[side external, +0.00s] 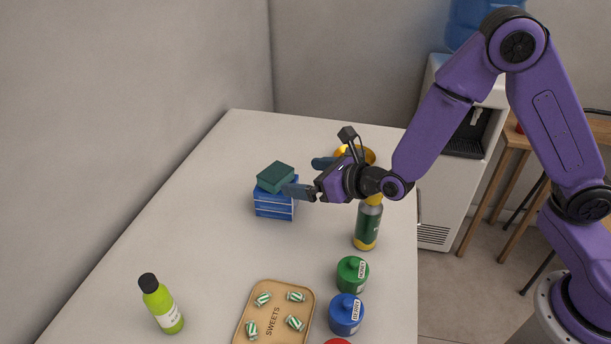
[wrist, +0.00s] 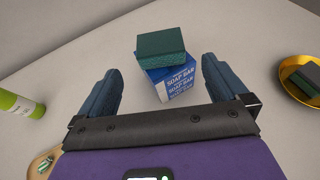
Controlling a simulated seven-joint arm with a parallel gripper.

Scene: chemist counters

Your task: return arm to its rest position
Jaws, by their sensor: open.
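My gripper (side external: 308,178) is open and empty above the counter (side external: 225,200). In the wrist view its two fingers (wrist: 157,85) are spread wide, with a stack showing beyond and between them. The stack is blue soap bar boxes (side external: 275,204) with a dark green block (side external: 275,177) on top. In the wrist view the green block (wrist: 161,46) sits on a box labelled SOAP BAR (wrist: 172,80). In the side view one finger shows close to the stack's right side; I cannot tell whether they touch.
A gold bowl (side external: 368,156) holding a dark block (wrist: 309,77) is behind my gripper. A green-and-yellow bottle (side external: 368,224), green jar (side external: 352,275), blue jar (side external: 346,315), sweets tray (side external: 262,312) and lime bottle (side external: 162,307) stand nearer. The counter's left middle is clear.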

